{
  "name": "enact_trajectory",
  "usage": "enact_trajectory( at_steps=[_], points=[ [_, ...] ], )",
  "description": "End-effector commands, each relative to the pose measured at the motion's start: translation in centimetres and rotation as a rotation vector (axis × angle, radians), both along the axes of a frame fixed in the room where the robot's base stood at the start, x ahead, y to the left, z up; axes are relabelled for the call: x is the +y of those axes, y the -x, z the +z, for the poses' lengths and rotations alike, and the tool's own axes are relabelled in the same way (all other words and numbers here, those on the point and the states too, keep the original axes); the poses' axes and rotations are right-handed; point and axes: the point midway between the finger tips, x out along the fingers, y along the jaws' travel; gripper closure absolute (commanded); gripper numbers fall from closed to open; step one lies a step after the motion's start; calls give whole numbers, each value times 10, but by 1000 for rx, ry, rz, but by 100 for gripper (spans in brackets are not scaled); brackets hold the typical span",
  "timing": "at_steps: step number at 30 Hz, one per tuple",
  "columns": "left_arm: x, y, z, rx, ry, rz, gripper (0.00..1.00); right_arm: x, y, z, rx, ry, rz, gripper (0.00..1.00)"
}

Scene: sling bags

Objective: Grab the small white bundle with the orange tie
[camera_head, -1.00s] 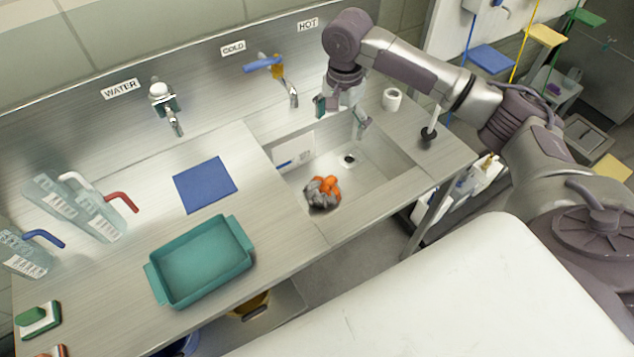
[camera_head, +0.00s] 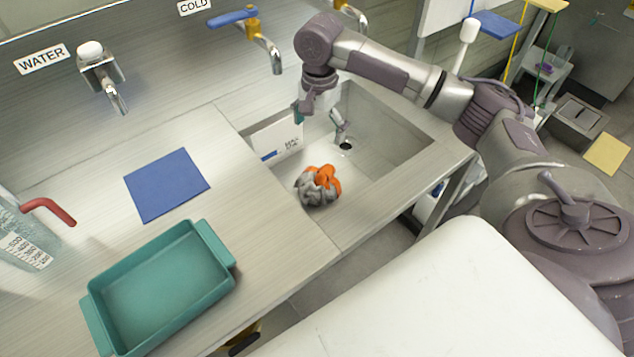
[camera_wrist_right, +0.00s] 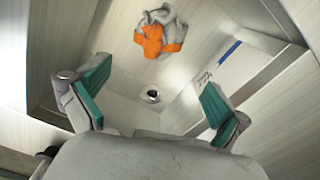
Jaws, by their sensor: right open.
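The small bundle (camera_head: 318,187) is greyish white cloth with an orange tie. It lies on the floor of the sink basin (camera_head: 385,160), toward its near left side. In the right wrist view the bundle (camera_wrist_right: 160,31) shows at the top, beyond the fingertips. My right gripper (camera_head: 320,112) is over the back of the basin, behind the bundle and apart from it. In the right wrist view my right gripper (camera_wrist_right: 153,82) is open, with green pads spread wide and nothing between them. My left gripper is not in view.
A white card (camera_head: 277,139) stands against the basin's left wall. A drain (camera_head: 345,147) is in its floor. A blue faucet (camera_head: 245,30) stands behind. A teal tray (camera_head: 210,228) and a blue mat (camera_head: 166,184) lie on the counter at left.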

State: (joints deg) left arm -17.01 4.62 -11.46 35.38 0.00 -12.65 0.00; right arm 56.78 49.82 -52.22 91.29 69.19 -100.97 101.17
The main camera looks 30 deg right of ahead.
Motion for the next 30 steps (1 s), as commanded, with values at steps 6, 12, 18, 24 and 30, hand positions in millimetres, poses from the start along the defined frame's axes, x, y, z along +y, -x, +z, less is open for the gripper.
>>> enact_trajectory(
  at_steps=[6,12,18,24,30],
  points=[
    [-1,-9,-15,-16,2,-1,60,0,0,-27,1,0,0,0],
    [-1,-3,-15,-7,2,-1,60,0,1,-66,2,0,1,0],
    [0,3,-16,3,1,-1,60,0,0,-94,1,1,0,0],
    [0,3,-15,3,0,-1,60,0,1,-108,1,0,0,0],
    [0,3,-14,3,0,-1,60,2,4,-139,2,1,0,0]
  ],
)
